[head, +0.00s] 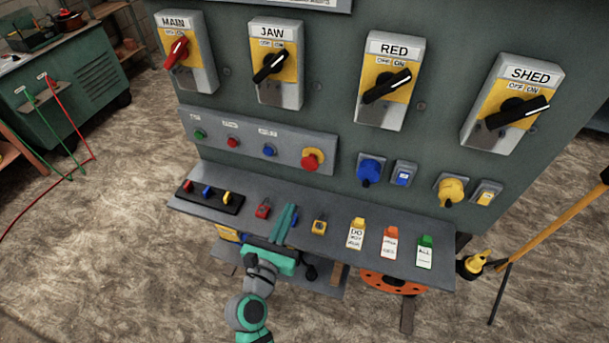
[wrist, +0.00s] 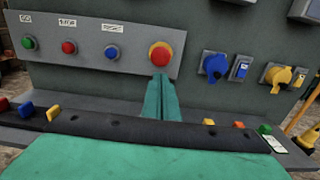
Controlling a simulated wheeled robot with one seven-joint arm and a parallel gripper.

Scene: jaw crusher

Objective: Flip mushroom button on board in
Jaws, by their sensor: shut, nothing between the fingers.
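The mushroom button (head: 312,159) is a large red knob on a yellow base, at the right end of the grey button strip in the head view. It also shows in the wrist view (wrist: 160,55), upper middle. My gripper (head: 289,212) is shut and empty, its teal fingers together over the shelf, below and left of the button in the head view. In the wrist view my gripper's fingertips (wrist: 161,76) appear just below the button and overlap its lower edge in the picture. I cannot tell whether they touch it.
The strip also carries a green button (head: 200,134), a red button (head: 233,142) and a blue button (head: 269,150). Blue (head: 369,171) and yellow (head: 451,189) sockets sit to the right. Padlocks and tags lie on the shelf (head: 335,243). Rotary switches are above.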

